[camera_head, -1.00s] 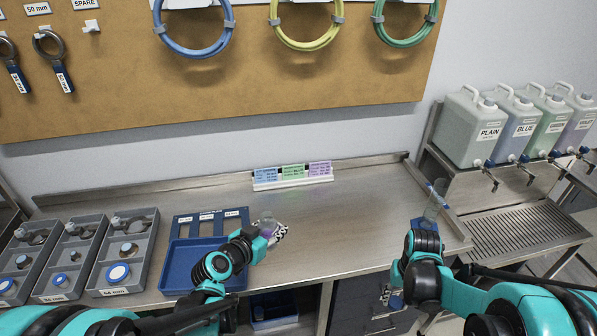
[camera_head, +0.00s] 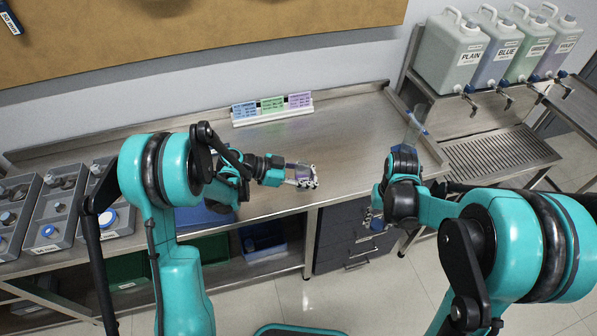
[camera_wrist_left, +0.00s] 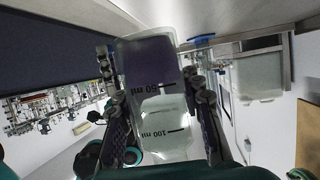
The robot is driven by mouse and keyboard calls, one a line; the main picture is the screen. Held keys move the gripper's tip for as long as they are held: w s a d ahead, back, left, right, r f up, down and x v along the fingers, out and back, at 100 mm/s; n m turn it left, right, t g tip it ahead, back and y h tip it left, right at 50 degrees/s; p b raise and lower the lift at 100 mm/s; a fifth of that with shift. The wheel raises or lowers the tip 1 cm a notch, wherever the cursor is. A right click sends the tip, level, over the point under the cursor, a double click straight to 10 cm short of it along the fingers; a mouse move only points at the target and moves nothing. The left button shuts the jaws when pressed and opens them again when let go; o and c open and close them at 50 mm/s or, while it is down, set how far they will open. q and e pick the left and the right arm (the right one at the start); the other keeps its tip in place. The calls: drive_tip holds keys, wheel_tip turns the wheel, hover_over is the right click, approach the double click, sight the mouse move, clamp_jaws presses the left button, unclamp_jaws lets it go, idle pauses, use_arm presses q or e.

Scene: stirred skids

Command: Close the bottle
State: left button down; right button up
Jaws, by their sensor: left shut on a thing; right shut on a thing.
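My left gripper (camera_head: 305,177) is shut on a clear bottle (camera_head: 301,174) with purple liquid, near the front edge of the bench. The left wrist view shows this bottle (camera_wrist_left: 160,105) between the fingers, its 50 ml and 100 ml marks inverted and the purple at the top of the picture. Its mouth is hidden. A blue-and-white round lid (camera_head: 108,217) lies in a grey box at the left.
Grey boxes (camera_head: 68,240) with round parts stand at the left. A blue tray (camera_head: 205,216) is partly hidden behind my left arm. Coloured cards (camera_head: 272,107) stand at the back. Labelled canisters (camera_head: 453,55) stand at the right above a drain grate (camera_head: 500,155). The middle bench is clear.

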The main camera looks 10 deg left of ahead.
idle(0.5)
drive_tip(key=w+a+r+n, duration=0.2)
drive_tip(key=w+a+r, duration=0.6)
drive_tip(key=a+r, duration=0.15)
wheel_tip(320, 180, up, 12)
drive_tip(key=r+n, duration=0.1)
drive_tip(key=n, duration=0.1)
hover_over(305, 162)
drive_tip(key=shift+f, duration=0.25)
drive_tip(key=shift+f, duration=0.1)
drive_tip(key=shift+f, duration=1.9)
